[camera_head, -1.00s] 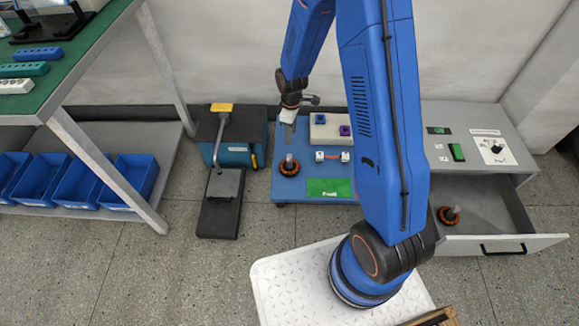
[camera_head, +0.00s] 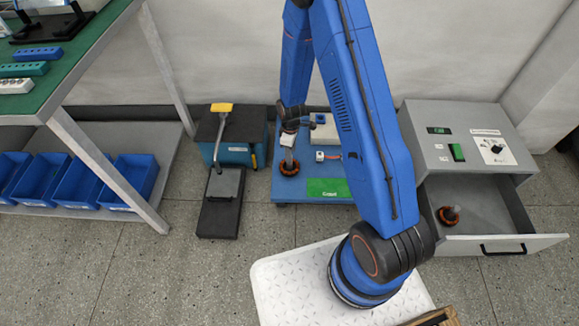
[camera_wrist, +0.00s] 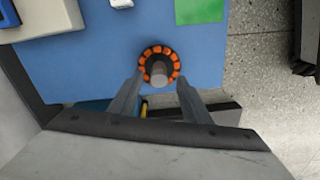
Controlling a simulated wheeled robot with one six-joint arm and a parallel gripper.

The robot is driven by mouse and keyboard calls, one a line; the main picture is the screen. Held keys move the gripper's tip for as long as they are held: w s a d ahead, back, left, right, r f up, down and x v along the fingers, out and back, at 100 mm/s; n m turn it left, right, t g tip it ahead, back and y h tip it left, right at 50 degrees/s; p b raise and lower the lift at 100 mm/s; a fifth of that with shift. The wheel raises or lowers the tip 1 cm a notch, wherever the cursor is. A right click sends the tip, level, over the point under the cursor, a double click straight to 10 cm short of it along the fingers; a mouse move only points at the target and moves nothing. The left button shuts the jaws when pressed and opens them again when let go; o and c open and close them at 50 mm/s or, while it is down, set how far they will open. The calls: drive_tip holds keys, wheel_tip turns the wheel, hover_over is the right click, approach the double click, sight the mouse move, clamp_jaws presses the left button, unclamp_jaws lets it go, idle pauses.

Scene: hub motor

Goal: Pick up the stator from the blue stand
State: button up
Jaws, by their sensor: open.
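The stator, an orange-and-black ring with a grey shaft standing up from its middle, sits on the blue stand (camera_head: 285,190) near its left front in the head view (camera_head: 289,168). In the wrist view the stator (camera_wrist: 160,66) lies on the blue surface (camera_wrist: 95,62), just beyond my fingertips. My gripper (camera_wrist: 157,88) is open, with one finger to each side of the shaft's line and nothing between them. In the head view my gripper (camera_head: 287,153) is right above the stator and partly hides it. I cannot tell whether the fingers touch it.
A second similar ring part (camera_head: 449,215) lies in the open drawer (camera_head: 500,243) of the grey cabinet. White connectors (camera_head: 326,156) and a green label (camera_head: 327,188) are on the stand.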

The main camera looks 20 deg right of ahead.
hover_over(291, 169)
drive_tip(key=w, duration=0.2)
drive_tip(key=shift+f, duration=2.7)
drive_tip(key=shift+c, duration=0.4)
clamp_jaws()
